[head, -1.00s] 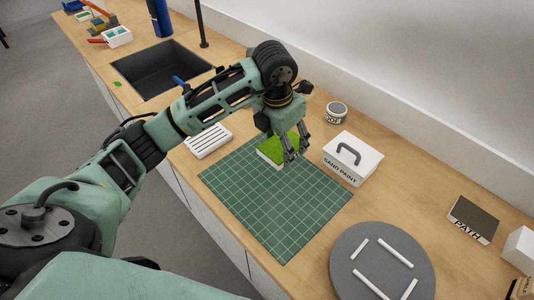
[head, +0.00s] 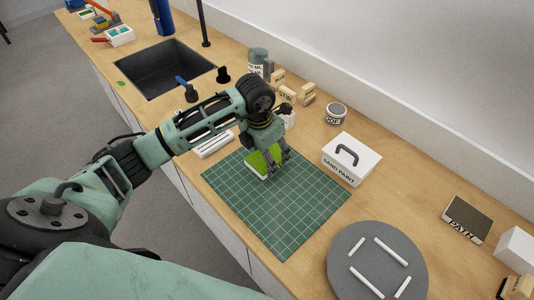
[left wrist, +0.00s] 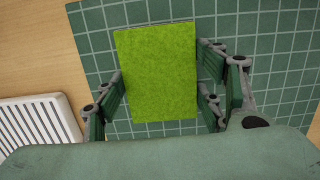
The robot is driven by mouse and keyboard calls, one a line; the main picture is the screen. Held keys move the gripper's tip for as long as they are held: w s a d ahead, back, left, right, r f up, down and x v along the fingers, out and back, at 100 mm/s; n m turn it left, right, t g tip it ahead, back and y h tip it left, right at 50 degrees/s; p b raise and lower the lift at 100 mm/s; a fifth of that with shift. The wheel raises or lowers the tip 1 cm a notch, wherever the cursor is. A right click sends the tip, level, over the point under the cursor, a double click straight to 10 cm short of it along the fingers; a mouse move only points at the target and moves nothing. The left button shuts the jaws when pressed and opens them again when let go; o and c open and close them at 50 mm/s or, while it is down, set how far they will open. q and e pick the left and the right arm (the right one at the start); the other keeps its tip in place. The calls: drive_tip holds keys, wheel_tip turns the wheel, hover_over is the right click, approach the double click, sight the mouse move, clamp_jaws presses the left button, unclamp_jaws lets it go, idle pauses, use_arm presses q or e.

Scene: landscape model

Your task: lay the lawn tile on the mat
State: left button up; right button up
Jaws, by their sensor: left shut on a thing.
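The lawn tile (head: 262,162) is a bright green square with a pale edge, at the back left part of the green gridded mat (head: 283,214). My left gripper (head: 277,168) is shut on the tile. In the left wrist view, the fingers (left wrist: 162,98) hold the tile (left wrist: 157,72) at its left and right sides, over the mat (left wrist: 262,62). The tile looks low over the mat or on it; I cannot tell whether it touches. The arm hides part of the tile in the head view. My right gripper is not in view.
A white slatted tray (head: 214,143) lies left of the mat. A box marked SAND PAINT (head: 350,160) stands at its right. A grey round plate (head: 378,282) with several white strips is in front. A dark sink (head: 165,68), small wooden blocks (head: 288,93) and a tin (head: 336,113) are behind.

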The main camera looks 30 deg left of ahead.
sight(263, 160)
use_arm(q)
drive_tip(key=o, duration=1.2)
drive_tip(key=shift+f, duration=0.1)
drive_tip(key=shift+c, duration=0.2)
drive_tip(key=shift+r+p, duration=0.3)
drive_tip(key=shift+r+b, duration=0.35)
drive_tip(key=shift+r, duration=0.05)
wheel_tip(263, 160, up, 11)
drive_tip(key=s+b, duration=0.1)
drive_tip(key=b, duration=0.1)
drive_tip(key=shift+s+a+b, duration=0.3)
drive_tip(key=shift+s+b, duration=0.05)
drive_tip(key=shift+s, duration=0.05)
drive_tip(key=shift+f, duration=0.1)
